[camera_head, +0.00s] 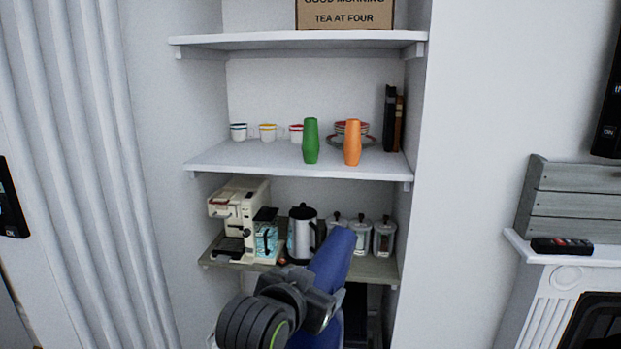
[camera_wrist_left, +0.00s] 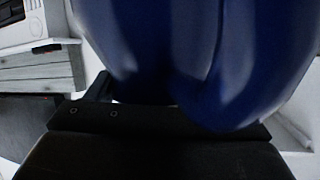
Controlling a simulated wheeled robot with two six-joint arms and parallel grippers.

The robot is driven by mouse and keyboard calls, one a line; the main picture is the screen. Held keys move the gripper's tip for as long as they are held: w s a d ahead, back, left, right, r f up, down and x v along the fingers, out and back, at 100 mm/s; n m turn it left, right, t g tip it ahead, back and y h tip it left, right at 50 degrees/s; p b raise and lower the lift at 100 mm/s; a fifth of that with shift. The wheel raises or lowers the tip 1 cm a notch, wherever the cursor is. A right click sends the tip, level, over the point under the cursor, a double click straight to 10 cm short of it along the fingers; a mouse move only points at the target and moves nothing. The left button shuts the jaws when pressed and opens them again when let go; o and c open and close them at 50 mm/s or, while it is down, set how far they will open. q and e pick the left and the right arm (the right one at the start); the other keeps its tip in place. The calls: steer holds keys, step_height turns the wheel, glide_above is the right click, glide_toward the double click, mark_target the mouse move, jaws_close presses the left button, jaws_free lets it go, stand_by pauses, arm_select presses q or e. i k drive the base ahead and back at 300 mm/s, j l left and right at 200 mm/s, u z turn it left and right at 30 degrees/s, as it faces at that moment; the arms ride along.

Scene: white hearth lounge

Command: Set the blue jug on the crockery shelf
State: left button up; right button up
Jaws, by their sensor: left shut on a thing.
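The blue jug (camera_head: 333,258) is in my left gripper (camera_head: 318,296), in front of the lower part of the shelf unit. It is tilted, with its upper end leaning right, and my gripper hides part of it. In the left wrist view the jug (camera_wrist_left: 200,50) fills the upper middle, close against the dark gripper (camera_wrist_left: 165,112). The crockery shelf (camera_head: 245,158) is the white middle board, above the jug. It bears several striped cups (camera_head: 268,132), a striped bowl (camera_head: 351,127), a green vase (camera_head: 311,142) and an orange vase (camera_head: 352,143). My right gripper is not in view.
Dark books (camera_head: 390,120) stand at the crockery shelf's right end; its front left is bare. The lower shelf (camera_head: 382,270) holds a coffee machine (camera_head: 238,215), a kettle (camera_head: 302,235) and several canisters (camera_head: 384,238). A boxed sign (camera_head: 345,14) stands on the top shelf.

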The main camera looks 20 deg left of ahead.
mark_target(238, 153)
steer(key=i+u, duration=0.25)
steer(key=i, duration=0.3)
steer(key=i+l+u, duration=0.3)
steer(key=i, duration=0.2)
